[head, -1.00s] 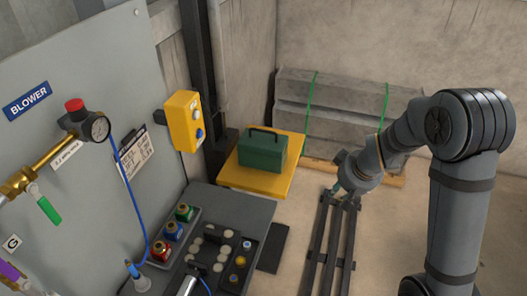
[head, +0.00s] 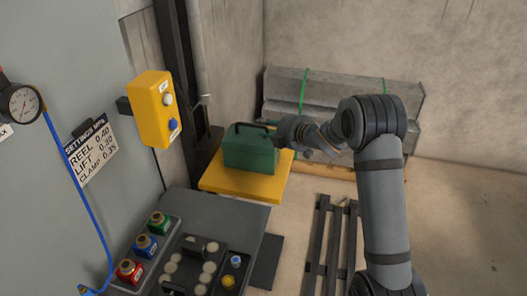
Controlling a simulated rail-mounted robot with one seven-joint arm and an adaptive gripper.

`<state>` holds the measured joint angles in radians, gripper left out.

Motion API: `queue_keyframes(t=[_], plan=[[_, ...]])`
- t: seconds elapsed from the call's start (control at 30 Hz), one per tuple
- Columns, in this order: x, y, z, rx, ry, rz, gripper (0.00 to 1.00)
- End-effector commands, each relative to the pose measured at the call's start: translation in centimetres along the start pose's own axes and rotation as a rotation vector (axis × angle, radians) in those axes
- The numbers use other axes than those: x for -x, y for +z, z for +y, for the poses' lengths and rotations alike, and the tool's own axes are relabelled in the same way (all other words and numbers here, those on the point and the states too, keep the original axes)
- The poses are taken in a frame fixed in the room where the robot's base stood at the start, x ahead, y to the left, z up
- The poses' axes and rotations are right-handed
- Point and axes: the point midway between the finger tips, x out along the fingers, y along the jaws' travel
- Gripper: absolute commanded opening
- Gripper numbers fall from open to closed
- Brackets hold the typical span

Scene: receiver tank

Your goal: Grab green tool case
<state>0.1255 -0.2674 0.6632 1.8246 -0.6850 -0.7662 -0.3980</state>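The green tool case (head: 248,155) sits upright on a yellow platform (head: 233,188), its dark carry handle raised on top. My arm reaches in from the right, and its wrist end is at the case's upper right side, by the handle. The fingers of my gripper are hidden at the case and behind my wrist, so I cannot tell whether they are open or shut, or touching the handle.
A yellow control box (head: 152,108) hangs on the left. A dark bench (head: 222,218) with red, blue and green fittings stands in front of the platform. Grey blocks with green straps (head: 340,95) lie behind. A dark slatted rack (head: 330,240) lies on the floor at right.

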Motion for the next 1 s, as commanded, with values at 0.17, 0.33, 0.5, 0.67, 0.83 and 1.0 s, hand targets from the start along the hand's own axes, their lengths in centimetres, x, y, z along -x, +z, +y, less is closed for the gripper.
queue_keyframes(t=[0.17,0.33,0.5,0.67,0.83,1.0], plan=[[-2.6,0.0,0.2,-0.003,-0.001,-0.002,0.28],[-3.8,0.0,0.1,-0.004,0.0,-0.003,0.28],[-6.0,-0.1,0.1,-0.003,-0.002,-0.002,0.28],[-7.9,0.1,0.2,-0.005,0.0,-0.004,0.28],[-8.7,0.1,0.1,-0.004,0.0,-0.004,0.28],[-8.7,0.1,0.1,-0.005,0.0,-0.004,0.28]])
